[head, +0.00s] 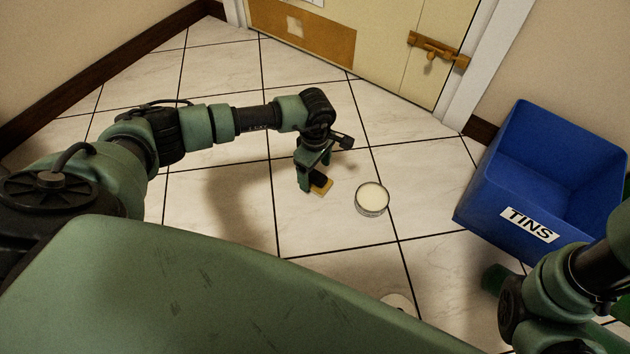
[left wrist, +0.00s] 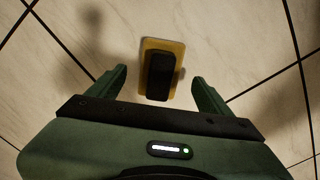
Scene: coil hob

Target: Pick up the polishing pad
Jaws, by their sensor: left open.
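The polishing pad (head: 322,188) lies on the tiled floor, a yellow pad with a black handle on top. In the left wrist view the pad (left wrist: 175,47) lies ahead of the fingertips, roughly centred between the two fingers, with its black block (left wrist: 159,76) lengthwise along it. My left gripper (head: 313,183) is open and pointing down close to the pad, and partly hides it in the head view. In the left wrist view my left gripper (left wrist: 161,80) has nothing between its fingers that I can see touching them. My right arm shows at lower right, but its jaws are not clear.
A round tin (head: 372,199) with a pale top stands on the floor right of the pad. A blue bin (head: 484,199) labelled TINS is at the right. Another pale round object (head: 398,303) is partly hidden at the bottom. A door (head: 380,45) with a bolt is behind.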

